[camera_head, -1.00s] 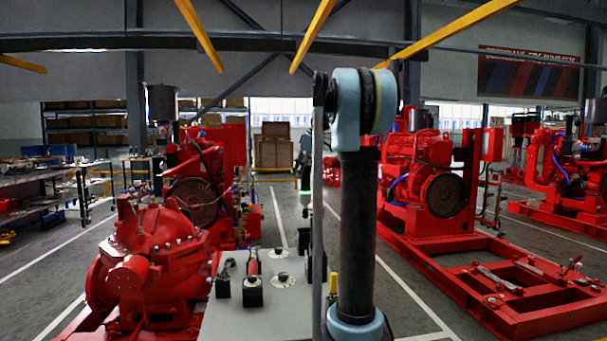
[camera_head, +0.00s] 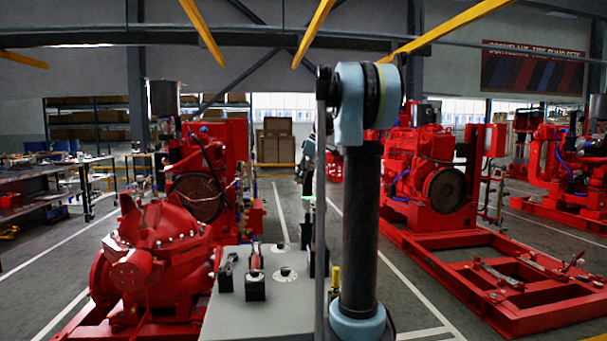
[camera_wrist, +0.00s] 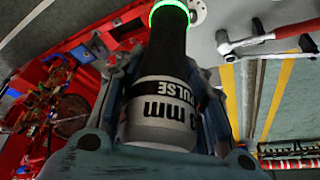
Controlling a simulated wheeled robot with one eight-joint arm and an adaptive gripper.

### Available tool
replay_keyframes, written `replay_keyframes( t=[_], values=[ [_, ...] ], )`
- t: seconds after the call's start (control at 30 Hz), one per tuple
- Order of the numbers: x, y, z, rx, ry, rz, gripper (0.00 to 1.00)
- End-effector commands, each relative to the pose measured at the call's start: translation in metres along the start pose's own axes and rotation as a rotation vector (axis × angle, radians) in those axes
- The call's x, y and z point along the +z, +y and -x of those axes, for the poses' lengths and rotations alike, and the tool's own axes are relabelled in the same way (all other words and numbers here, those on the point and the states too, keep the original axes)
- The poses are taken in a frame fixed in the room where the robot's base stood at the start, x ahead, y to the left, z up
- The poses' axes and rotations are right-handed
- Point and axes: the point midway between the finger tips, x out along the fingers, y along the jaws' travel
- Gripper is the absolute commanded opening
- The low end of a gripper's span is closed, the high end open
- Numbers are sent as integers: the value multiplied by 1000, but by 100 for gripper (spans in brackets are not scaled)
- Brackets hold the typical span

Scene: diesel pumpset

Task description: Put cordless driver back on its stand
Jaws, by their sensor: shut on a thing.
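The cordless driver (camera_wrist: 160,95) fills the middle of the wrist view. It has a dark body, a pale lettered band and a glowing green ring at its far end. My gripper (camera_wrist: 163,75) is shut around it, with a finger on each side. In the head view my arm hides most of the gripper and driver; a small green glow (camera_head: 308,197) shows beside my arm. Black holders (camera_head: 255,289) stand on the grey bench top (camera_head: 260,318), one with a red-handled tool (camera_head: 255,262) in it. I cannot tell which fixture is the driver's stand.
Two pale discs lie on the bench, one near the holders (camera_head: 286,274). A red pump (camera_head: 150,255) is close on the left. A red skid frame (camera_head: 500,290) is on the right. In the wrist view a ratchet-like tool (camera_wrist: 265,38) lies on a grey surface.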

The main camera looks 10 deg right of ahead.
Motion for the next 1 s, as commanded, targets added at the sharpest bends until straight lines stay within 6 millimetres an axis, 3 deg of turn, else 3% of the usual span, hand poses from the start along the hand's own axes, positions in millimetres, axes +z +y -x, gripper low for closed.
replay_keyframes(
  t=[1.0],
  values=[
    [32, 0, -74, 0, 0, -1, 0]
  ],
)
